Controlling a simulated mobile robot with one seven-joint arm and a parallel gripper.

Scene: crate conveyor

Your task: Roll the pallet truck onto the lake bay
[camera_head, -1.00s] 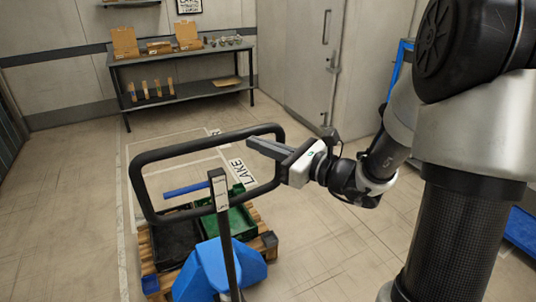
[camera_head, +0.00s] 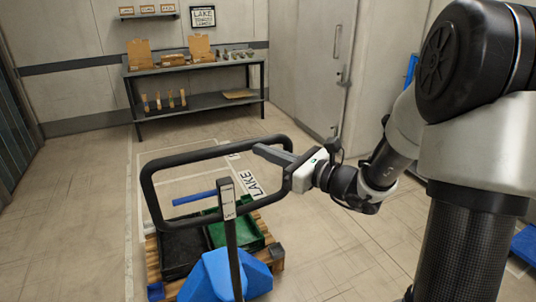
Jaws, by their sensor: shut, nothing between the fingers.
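The pallet truck has a black loop handle (camera_head: 148,185), an upright post and a blue body (camera_head: 226,276). Its wooden pallet (camera_head: 275,258) carries a black crate (camera_head: 183,252) and a green crate (camera_head: 252,232). The lake bay is a pale outlined floor area with a LAKE label (camera_head: 250,186), just beyond the pallet and partly hidden by the handle and load. My gripper (camera_head: 268,153) is shut at the upper right corner of the handle. Its fingers overlap the loop in the picture; whether they touch it I cannot tell.
A workbench (camera_head: 195,68) with boxes and tools stands against the back wall. A LAKE sign (camera_head: 202,16) hangs above it. A tall grey door (camera_head: 307,70) is at the back right. Floor left and right of the truck is clear.

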